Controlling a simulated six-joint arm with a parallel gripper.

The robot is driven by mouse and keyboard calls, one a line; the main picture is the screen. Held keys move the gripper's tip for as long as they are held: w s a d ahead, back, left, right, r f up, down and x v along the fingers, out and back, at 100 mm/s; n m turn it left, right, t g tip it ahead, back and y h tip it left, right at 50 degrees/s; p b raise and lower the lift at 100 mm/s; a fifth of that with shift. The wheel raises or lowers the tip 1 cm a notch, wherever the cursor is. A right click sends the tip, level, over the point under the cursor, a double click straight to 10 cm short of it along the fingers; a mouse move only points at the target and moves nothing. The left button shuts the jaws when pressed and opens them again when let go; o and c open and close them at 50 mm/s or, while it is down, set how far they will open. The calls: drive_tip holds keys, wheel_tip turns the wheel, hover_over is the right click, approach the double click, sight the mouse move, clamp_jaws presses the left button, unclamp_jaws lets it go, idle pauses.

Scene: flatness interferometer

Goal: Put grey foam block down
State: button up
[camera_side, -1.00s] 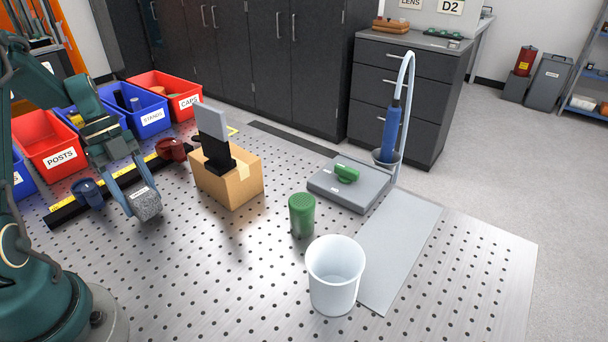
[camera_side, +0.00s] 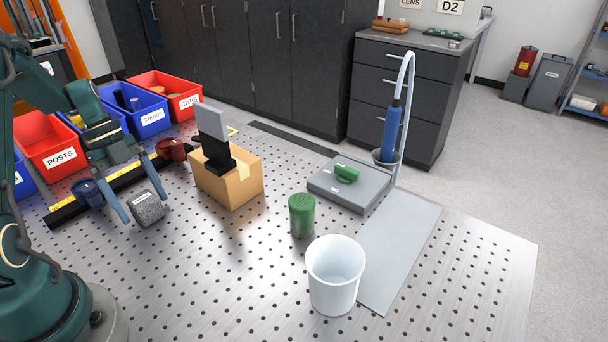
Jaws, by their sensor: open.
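The grey foam block (camera_side: 148,209) is a speckled, rounded-looking piece with a small white label. It is at the perforated metal table (camera_side: 215,285), at the left, and appears to rest on its surface. My gripper (camera_side: 146,210) points down over it with its two light blue fingers spread. One finger is on the left of the block and the other is at its back right. The fingers look apart from the block, though any slight contact is too small to tell.
A black rail (camera_side: 75,207) with blue and dark red clamps lies behind the block. A cardboard box (camera_side: 232,190) with a black stand is to the right. Red and blue bins (camera_side: 48,150) line the back left. A green canister (camera_side: 302,216) and white bucket (camera_side: 334,285) stand further right. The front table is clear.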

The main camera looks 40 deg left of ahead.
drive_tip(key=v, duration=1.1)
wheel_tip(320, 180, up, 4)
drive_tip(key=n+y, duration=0.2)
drive_tip(key=n, duration=0.1)
hover_over(152, 192)
drive_tip(key=s+d+n+t+y, duration=0.1)
drive_tip(key=s+d+n+t, duration=0.1)
drive_tip(key=d+n, duration=0.5)
drive_tip(key=s+d+n+t+y, duration=0.1)
drive_tip(key=s+d+n+t, duration=0.2)
drive_tip(key=s+d+n, duration=0.2)
drive_tip(key=shift+s+d+r+n+t, duration=0.25)
drive_tip(key=shift+d+n, duration=1.25)
drive_tip(key=shift+d, duration=1.85)
